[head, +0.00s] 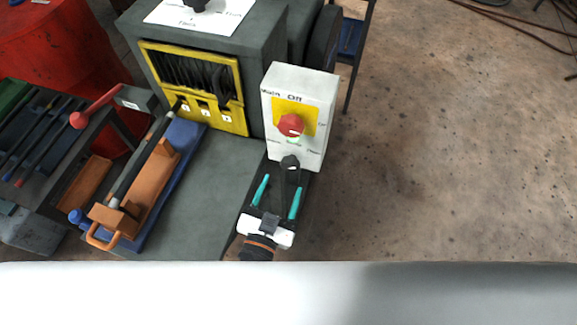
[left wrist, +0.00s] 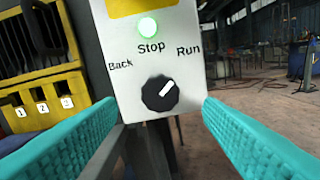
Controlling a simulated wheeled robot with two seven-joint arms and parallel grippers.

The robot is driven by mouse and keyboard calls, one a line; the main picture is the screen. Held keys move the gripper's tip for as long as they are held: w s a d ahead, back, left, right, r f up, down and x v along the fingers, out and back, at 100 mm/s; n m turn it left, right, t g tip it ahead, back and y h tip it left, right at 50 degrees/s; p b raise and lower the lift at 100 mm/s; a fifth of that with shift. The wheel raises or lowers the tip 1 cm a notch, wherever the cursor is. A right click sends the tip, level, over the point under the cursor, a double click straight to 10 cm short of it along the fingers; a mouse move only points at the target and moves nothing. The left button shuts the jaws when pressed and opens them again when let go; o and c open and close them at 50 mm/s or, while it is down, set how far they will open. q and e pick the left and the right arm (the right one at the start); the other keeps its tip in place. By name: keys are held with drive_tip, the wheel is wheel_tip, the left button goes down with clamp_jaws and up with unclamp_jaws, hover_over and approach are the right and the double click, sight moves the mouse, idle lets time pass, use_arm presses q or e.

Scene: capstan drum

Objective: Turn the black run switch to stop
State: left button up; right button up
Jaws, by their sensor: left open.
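The black run switch (head: 290,162) is a round knob low on the front of a white control box (head: 311,93). In the left wrist view the same black switch (left wrist: 160,93) has a white pointer turned up and right, toward the printed word Run. Stop is printed above it and Back to its left. My left gripper (head: 282,183) is open just in front of the switch, its teal fingers spread to either side and apart from it. Nothing is between the fingers. My right gripper is not in view.
A red knob on a yellow plate (head: 291,125) sits above the switch. A green lamp (left wrist: 147,27) glows above the word Stop. A grey machine with a yellow-framed opening (head: 195,80) stands left of the box. An orange-handled bar assembly (head: 140,195) lies further left. Bare floor is at right.

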sight(289, 168)
use_arm(q)
drive_tip(key=x, duration=0.6)
drive_tip(key=shift+p, duration=0.3)
drive_tip(key=shift+c, duration=0.5)
drive_tip(key=c, duration=0.9)
